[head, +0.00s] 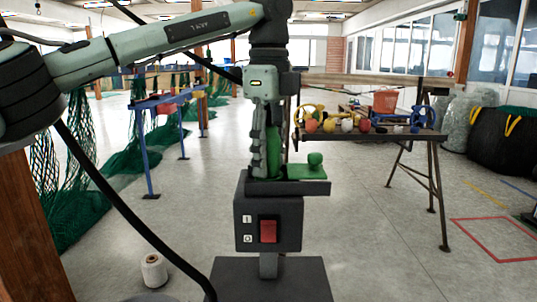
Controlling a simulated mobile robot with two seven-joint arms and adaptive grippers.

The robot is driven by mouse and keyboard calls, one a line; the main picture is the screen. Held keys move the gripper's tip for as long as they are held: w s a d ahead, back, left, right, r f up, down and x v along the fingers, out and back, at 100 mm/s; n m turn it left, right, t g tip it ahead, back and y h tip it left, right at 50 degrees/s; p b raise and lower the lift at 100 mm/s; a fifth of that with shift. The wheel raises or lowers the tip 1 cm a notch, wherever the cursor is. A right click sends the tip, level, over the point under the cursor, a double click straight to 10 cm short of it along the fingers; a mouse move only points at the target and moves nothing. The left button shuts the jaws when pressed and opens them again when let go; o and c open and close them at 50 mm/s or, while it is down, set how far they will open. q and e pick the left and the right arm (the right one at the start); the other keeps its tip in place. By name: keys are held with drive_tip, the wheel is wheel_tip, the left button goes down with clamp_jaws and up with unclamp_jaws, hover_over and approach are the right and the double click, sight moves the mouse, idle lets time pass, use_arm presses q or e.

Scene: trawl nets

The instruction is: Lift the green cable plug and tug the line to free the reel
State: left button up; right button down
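My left gripper (262,172) points straight down at the top of a dark pedestal box (268,222) with a red rocker switch (268,231). Its fingers reach down to the tray on the box. I see them nearly side-on, and I cannot tell whether they are open or shut. A green upright part (273,150) shows right beside the fingers; whether it is held is unclear. A green piece with a round knob (315,160) lies on the tray just right of the fingertips. I cannot make out which green part is the cable plug. No line or reel can be told for sure. My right gripper is out of view.
Green nets (85,190) hang at the left near a blue stand (150,150). A white spool (154,270) is on the floor. Floor between is open.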

use_arm(q)
clamp_jaws()
drive_tip(key=shift+r, duration=0.1)
